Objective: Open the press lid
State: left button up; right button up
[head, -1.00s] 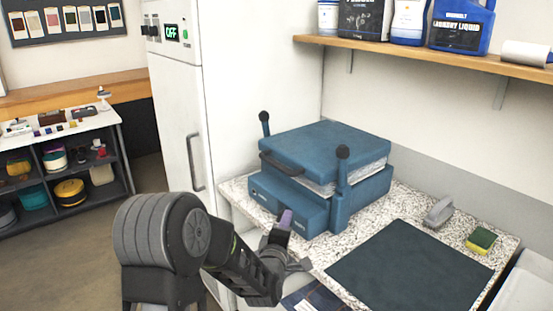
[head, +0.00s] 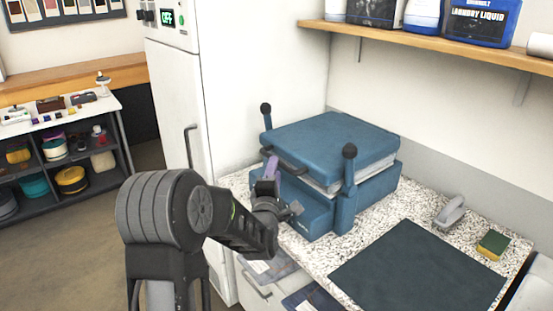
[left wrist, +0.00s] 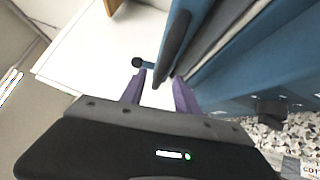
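The press (head: 310,218) is a blue box on the speckled counter, with an upright dark-knobbed lever on each side. Its blue lid (head: 335,140) lies down over the base, with a pale layer showing under it. A dark bar handle (head: 285,159) is on the lid's front edge; it also shows in the left wrist view (left wrist: 175,52). My left gripper (head: 271,168) is just in front of the handle, at its left part. In the left wrist view its purple fingers (left wrist: 159,88) are apart with nothing held between them. My right gripper is not in view.
A dark mat (head: 415,270), a grey iron-like tool (head: 450,211) and a yellow-green sponge (head: 493,244) lie on the counter (head: 385,218) right of the press. A wooden shelf (head: 430,46) with bottles hangs above. A tall white cabinet (head: 240,90) stands left of the press.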

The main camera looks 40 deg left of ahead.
pick_arm(q)
jog(key=p+x, duration=0.1)
jog(key=x, duration=0.3)
jog(key=shift+w+a, duration=0.2)
jog(key=shift+w, duration=0.15)
jog(key=shift+c, duration=0.2)
grip_shut()
dwell(0.9)
